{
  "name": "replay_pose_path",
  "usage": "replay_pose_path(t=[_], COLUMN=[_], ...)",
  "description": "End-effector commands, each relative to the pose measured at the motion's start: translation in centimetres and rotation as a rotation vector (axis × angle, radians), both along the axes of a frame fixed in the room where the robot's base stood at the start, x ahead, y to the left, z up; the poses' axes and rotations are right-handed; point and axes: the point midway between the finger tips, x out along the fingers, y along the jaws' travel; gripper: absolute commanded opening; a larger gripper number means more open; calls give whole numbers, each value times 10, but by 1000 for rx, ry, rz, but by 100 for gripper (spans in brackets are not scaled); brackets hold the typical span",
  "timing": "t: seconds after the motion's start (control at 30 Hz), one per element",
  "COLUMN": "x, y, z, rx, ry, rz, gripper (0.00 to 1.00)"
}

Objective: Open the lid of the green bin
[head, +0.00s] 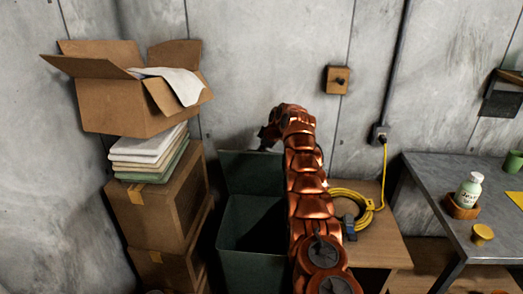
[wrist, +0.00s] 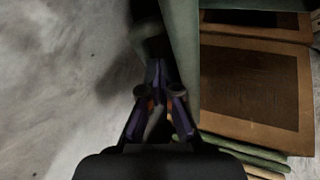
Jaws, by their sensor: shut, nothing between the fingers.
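The green bin (head: 247,272) stands against the wall, left of my copper arm. Its lid (head: 250,172) is raised, standing roughly upright at the back, and the dark inside shows. My gripper (head: 266,137) is at the lid's top edge, partly hidden behind my arm. In the wrist view my gripper (wrist: 158,90) is shut and empty, its fingertips beside the green lid (wrist: 182,50), on its wall side. I cannot tell whether they touch the lid.
Stacked cardboard boxes (head: 160,205) with folded cloths (head: 150,150) and an open box (head: 130,105) stand left of the bin. A wooden table (head: 378,250) with a yellow cable (head: 366,212) and a grey table (head: 430,180) are right. The concrete wall (head: 250,60) is close behind.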

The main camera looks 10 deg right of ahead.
Motion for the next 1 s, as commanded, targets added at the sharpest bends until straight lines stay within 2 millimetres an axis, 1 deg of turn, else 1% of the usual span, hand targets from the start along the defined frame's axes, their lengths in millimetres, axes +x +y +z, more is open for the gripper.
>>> replay_pose_path(t=[0.17,0.5,0.6,0.73,0.83,1.0], x=[-3,-15,-18,-22,-27,-47], y=[-6,-19,-20,-18,-13,1], z=[19,73,85,94,102,119], rx=[0,-1,-1,5,22,65], ry=[-4,-7,-7,0,17,77], rz=[-1,2,5,3,-13,-67], gripper=[0,0,0,0,0,0])
